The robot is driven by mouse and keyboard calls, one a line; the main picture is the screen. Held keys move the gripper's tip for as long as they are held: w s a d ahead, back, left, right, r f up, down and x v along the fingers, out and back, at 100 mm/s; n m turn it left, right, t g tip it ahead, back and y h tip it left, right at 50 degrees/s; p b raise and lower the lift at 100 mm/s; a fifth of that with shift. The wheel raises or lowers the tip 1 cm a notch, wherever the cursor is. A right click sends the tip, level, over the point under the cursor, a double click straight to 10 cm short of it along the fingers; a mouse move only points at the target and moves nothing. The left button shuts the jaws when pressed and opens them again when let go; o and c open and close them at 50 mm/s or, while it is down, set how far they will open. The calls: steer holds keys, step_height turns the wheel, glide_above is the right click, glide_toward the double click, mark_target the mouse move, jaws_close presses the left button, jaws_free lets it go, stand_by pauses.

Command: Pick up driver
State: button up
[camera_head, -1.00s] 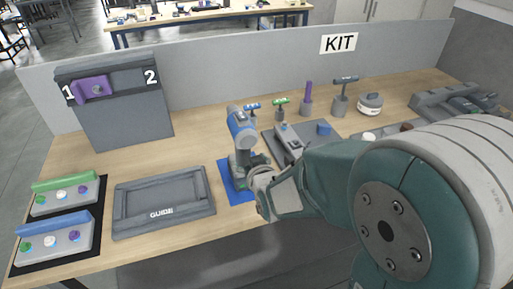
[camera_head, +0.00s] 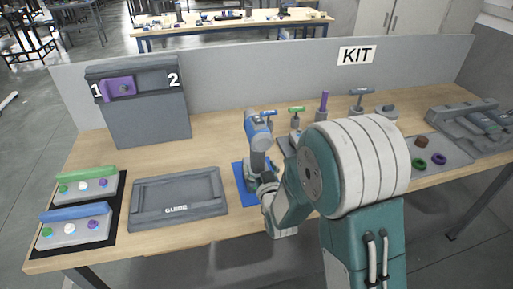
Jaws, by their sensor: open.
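The driver (camera_head: 258,132) is a blue and grey tool standing upright on a blue mat (camera_head: 240,190) near the front of the table. My gripper (camera_head: 262,178) is low on the near side of it, close around or beside its lower part. The fingers are small and partly hidden, so I cannot tell if they touch it. The gripper is open. My arm hides part of the mat and the table to its right.
A grey GUIDE tray (camera_head: 178,208) lies left of the mat. Green and blue button boxes (camera_head: 75,228) stand at far left. A panel (camera_head: 140,105) marked 1 and 2 stands behind. Several tools, including a green-handled one (camera_head: 296,110), stand at the back.

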steer(key=x, duration=0.3)
steer(key=shift+w+d+r, duration=0.1)
steer(key=shift+w+r, duration=0.05)
steer(key=shift+w, duration=0.8)
jaws_close()
steer(key=shift+r, duration=0.1)
